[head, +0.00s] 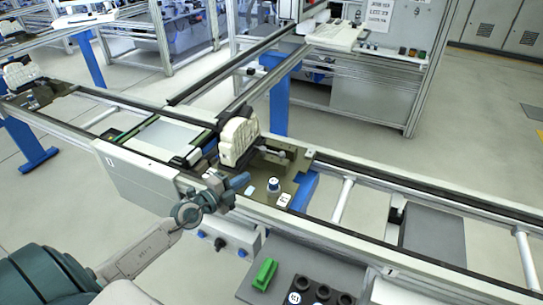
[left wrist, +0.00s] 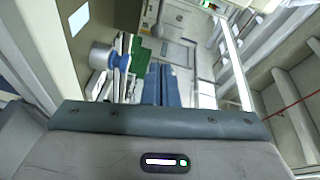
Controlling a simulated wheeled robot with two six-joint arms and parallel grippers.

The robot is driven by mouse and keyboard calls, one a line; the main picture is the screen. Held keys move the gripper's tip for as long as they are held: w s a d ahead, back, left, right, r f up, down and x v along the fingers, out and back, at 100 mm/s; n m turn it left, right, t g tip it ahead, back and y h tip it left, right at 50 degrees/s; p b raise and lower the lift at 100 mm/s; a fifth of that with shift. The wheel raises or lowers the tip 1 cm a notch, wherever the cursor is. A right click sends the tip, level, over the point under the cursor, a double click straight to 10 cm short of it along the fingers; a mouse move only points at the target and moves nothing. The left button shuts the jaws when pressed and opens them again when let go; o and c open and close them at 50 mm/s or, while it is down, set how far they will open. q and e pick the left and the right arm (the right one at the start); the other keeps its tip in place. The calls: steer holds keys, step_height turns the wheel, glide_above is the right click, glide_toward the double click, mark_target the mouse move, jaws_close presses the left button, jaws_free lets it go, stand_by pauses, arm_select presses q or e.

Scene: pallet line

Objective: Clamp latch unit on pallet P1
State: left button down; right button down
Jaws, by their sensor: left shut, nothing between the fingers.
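An olive-brown pallet (head: 296,162) sits on the conveyor rails in the head view, with a small white tag on it whose text I cannot read surely. A cream moulded unit (head: 238,140) stands upright at the pallet's left end. A dark clamp lever (head: 272,151) lies beside the unit, to its right. A white-and-blue knob (head: 274,185) stands on the pallet's near side; a similar knob shows in the left wrist view (left wrist: 108,56). My left gripper (head: 242,181) is shut and empty, just in front of the unit and left of the knob. Its blue fingers (left wrist: 162,85) are together in the left wrist view.
A grey panel with a green part (head: 264,273) and several dark round sockets (head: 318,294) lies at the front. Another pallet with a cream unit (head: 20,74) stands far left. A light-grey box (head: 130,180) edges the near rail. The rails to the right look clear.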

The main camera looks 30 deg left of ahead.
arm_select(q)
steer(key=shift+a+f+m+g, duration=0.15)
steer(key=shift+f+m+g, duration=0.15)
steer(key=shift+f+m, duration=0.7)
steer(key=x, duration=0.4)
steer(key=r+x, duration=0.1)
steer(key=x, duration=0.6)
steer(key=shift+w+b, duration=0.3)
steer(key=shift+w, duration=0.15)
steer(key=shift+w+d+r, duration=0.15)
steer(key=shift+w+d, duration=0.1)
steer(key=shift+w, duration=0.5)
